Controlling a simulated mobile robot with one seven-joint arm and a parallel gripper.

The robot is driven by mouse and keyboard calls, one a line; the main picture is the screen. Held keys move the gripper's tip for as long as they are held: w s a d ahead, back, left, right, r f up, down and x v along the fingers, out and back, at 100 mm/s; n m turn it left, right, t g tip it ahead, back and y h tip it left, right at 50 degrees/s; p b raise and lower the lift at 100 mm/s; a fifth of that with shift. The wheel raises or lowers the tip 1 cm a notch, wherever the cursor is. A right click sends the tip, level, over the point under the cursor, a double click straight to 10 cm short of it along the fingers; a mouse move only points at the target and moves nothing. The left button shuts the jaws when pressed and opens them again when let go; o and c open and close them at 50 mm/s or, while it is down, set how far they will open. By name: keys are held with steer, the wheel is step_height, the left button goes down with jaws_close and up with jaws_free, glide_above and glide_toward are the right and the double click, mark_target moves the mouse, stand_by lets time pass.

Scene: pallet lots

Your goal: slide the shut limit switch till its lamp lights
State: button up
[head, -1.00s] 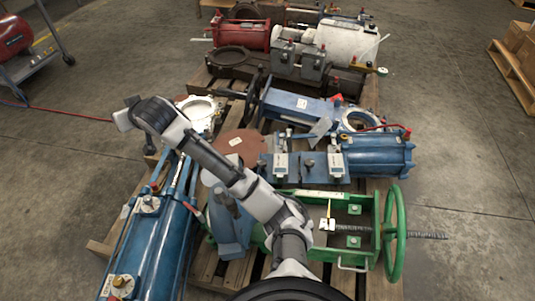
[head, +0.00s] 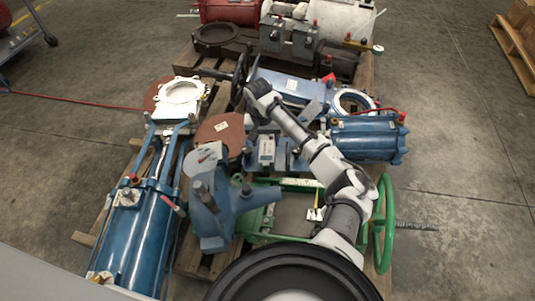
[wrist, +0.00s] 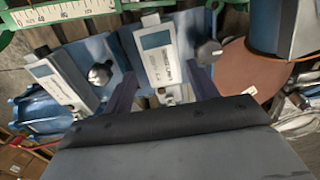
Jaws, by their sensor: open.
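Two pale box-shaped limit switches with labels stand on blue plates. The one near the picture's middle (wrist: 156,55) lies in line with the gap between my fingers in the wrist view; it also shows in the head view (head: 267,150). The other switch (wrist: 62,78) is at the left of the wrist view and mostly hidden by my arm in the head view. My gripper (wrist: 163,92) is open, its two dark fingers apart around the lower end of the middle switch; I cannot tell if they touch it. I cannot make out a lit lamp on either switch.
A green frame with a handwheel (head: 384,225) and a scale strip (wrist: 62,13) lies on the robot's side of the switches. A blue cylinder (head: 366,138) is to the right. A brown disc (head: 220,130) and a blue valve body (head: 215,205) are to the left.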

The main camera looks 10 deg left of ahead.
mark_target(267, 151)
steer(key=f, duration=0.2)
steer(key=f+b, duration=0.1)
steer(key=f, duration=0.4)
steer(key=shift+w+d+f, duration=0.1)
steer(key=shift+d+f, duration=0.2)
steer(key=shift+c, duration=0.5)
